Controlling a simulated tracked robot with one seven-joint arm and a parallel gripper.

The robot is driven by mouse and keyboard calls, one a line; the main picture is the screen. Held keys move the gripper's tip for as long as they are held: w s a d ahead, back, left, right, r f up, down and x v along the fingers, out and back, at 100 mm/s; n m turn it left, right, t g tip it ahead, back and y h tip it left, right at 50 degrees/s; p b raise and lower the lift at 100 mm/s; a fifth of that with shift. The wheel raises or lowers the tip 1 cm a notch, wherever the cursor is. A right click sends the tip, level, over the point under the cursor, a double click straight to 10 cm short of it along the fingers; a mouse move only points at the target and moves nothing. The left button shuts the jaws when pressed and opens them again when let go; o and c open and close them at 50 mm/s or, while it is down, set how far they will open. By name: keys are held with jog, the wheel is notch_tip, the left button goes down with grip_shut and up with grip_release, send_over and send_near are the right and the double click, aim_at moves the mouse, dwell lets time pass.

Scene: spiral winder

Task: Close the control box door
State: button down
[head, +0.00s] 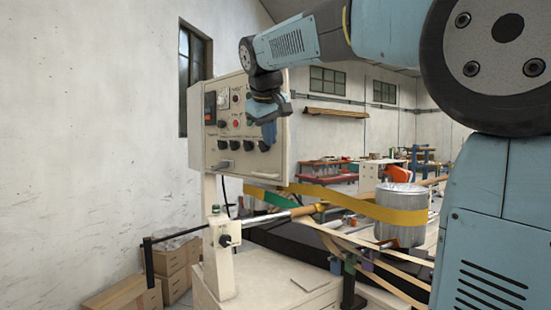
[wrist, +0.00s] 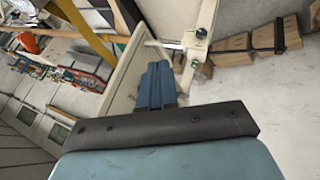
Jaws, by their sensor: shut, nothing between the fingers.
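The cream control box (head: 223,158) stands on a post at the middle left of the head view. Its panel face carries dials, a red button and several black knobs. My gripper (head: 268,143) hangs in front of the box's right part and hides some of it. In the wrist view its blue fingers (wrist: 155,85) are together and empty, beside a cream panel (wrist: 127,75) of the box. I cannot tell whether they touch it. The door's edge and gap are not clear, so I cannot tell how far it stands open.
A shaft with a crank handle (head: 149,262) sticks out left below the box. A yellow band (head: 375,212) runs right to a metal drum (head: 400,205). Cardboard boxes (head: 172,265) lie on the floor at the left wall. The space left of the box is clear.

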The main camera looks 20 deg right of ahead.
aim_at(276, 157)
jog(key=w+d+f, duration=0.1)
jog(key=w+f, duration=0.1)
jog(key=w, duration=0.1)
jog(key=w+d+f, duration=0.2)
jog(key=w, duration=0.1)
jog(key=w+d+f, duration=0.1)
jog(key=w+f, duration=0.1)
jog(key=w, duration=0.1)
jog(key=shift+d+f, duration=0.2)
jog(key=shift+f, duration=0.05)
jog(key=shift+w+d, duration=0.3)
jog(key=shift+d, duration=0.15)
jog(key=shift+w, duration=0.1)
